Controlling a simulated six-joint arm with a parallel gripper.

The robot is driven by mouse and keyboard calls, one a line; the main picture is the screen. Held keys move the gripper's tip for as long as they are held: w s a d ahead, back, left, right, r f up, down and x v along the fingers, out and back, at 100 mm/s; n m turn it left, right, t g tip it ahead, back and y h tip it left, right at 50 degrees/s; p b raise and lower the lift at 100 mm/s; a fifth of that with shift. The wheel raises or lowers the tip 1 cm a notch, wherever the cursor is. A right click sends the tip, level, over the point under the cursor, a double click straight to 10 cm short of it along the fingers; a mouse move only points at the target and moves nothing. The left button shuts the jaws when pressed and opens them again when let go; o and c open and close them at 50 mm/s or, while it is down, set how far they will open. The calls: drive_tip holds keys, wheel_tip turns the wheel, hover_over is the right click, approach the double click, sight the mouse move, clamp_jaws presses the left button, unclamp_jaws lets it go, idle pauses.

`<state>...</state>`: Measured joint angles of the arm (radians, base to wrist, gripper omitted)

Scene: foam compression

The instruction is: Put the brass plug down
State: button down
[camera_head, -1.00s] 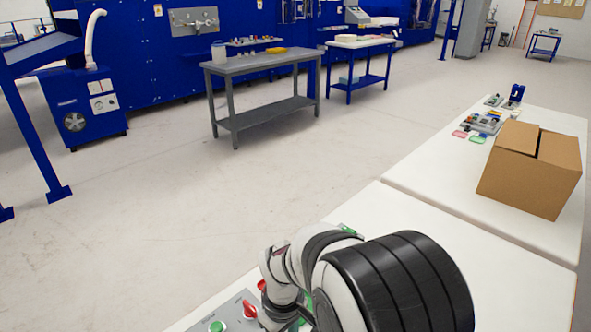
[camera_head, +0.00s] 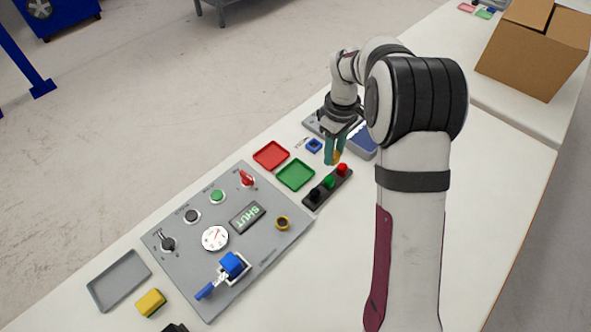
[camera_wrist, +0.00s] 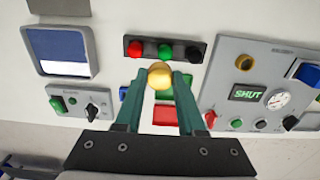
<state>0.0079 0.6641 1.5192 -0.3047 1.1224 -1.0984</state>
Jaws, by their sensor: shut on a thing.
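My gripper (camera_head: 335,152) is shut on the brass plug (camera_head: 337,158), which sits between the teal fingertips. In the wrist view the plug shows as a round gold end (camera_wrist: 160,74) at the tips of my gripper (camera_wrist: 160,83). The plug appears held above the white table, behind the black strip (camera_head: 317,201) with black, green and red knobs. Its lower part is hard to make out. A brass-coloured ring (camera_head: 282,223) is on the grey panel (camera_head: 256,179), apart from my gripper; it also shows in the wrist view (camera_wrist: 245,62).
A red tray (camera_head: 271,155), a green tray (camera_head: 295,175) and a small blue square (camera_head: 314,145) lie left of my gripper. A device with a blue screen (camera_head: 363,143) stands behind it. The table's right side (camera_head: 490,165) is clear.

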drive_tip(key=w+a+f, duration=0.1)
drive_tip(key=a, duration=0.1)
drive_tip(key=w+a+f, duration=0.1)
drive_tip(key=a+f, duration=0.1)
drive_tip(key=a, duration=0.1)
drive_tip(key=w+a+f, duration=0.1)
drive_tip(key=a+f, duration=0.1)
drive_tip(key=a, duration=0.1)
drive_tip(key=shift+a+f, duration=0.2)
drive_tip(key=shift+w+a+f, duration=0.1)
drive_tip(key=shift+a+f, duration=0.05)
drive_tip(key=shift+f, duration=0.9)
drive_tip(key=shift+w+a+f, duration=0.1)
drive_tip(key=shift+f, duration=0.95)
drive_tip(key=shift+f, duration=0.1)
drive_tip(key=c, duration=0.5)
unclamp_jaws()
